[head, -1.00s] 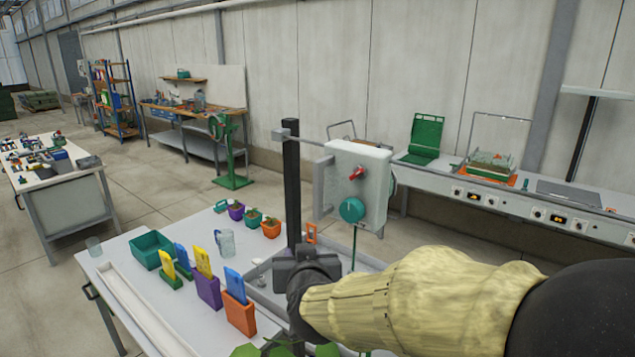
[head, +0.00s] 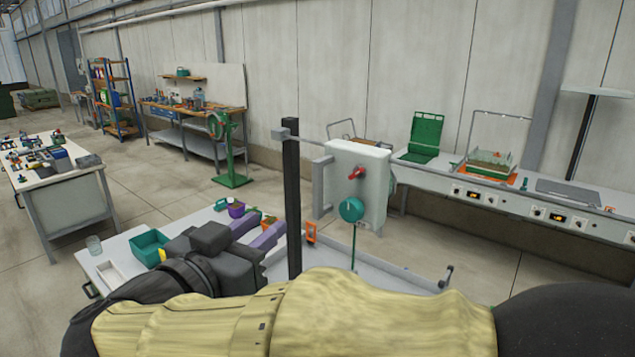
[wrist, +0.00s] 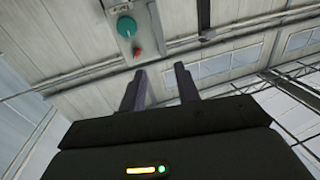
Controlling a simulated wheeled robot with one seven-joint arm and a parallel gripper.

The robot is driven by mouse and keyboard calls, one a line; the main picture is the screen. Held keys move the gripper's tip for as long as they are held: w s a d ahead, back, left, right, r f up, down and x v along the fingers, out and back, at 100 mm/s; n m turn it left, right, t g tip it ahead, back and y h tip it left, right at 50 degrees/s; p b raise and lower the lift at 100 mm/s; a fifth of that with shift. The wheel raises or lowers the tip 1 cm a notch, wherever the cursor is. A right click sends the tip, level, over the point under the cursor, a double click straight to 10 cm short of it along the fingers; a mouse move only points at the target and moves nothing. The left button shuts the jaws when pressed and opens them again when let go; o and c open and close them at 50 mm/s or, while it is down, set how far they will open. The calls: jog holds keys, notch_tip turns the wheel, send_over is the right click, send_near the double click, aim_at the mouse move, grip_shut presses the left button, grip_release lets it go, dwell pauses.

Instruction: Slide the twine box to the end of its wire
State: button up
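The twine box, a pale grey box (head: 372,172), hangs beside a dark post (head: 293,210) in the head view. It has a red knob (head: 357,173), a teal dial (head: 351,209) and a grey bar handle (head: 321,188) on its left side. A green strand (head: 353,248) hangs below it. A thin wire (head: 310,141) runs from the post's top bracket toward the box; its far end is not clear. My gripper (head: 271,225) is open and empty, lower left of the box and apart from it. The wrist view shows both fingers (wrist: 160,70) spread, with the box (wrist: 125,10) beyond them.
My arm covers the table's front. A long bench (head: 520,205) with a green case (head: 425,137) stands behind at right.

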aim_at(315, 184)
jog(key=p+x, duration=0.6)
jog(key=x, duration=1.1)
jog(key=shift+w, duration=0.3)
grip_shut()
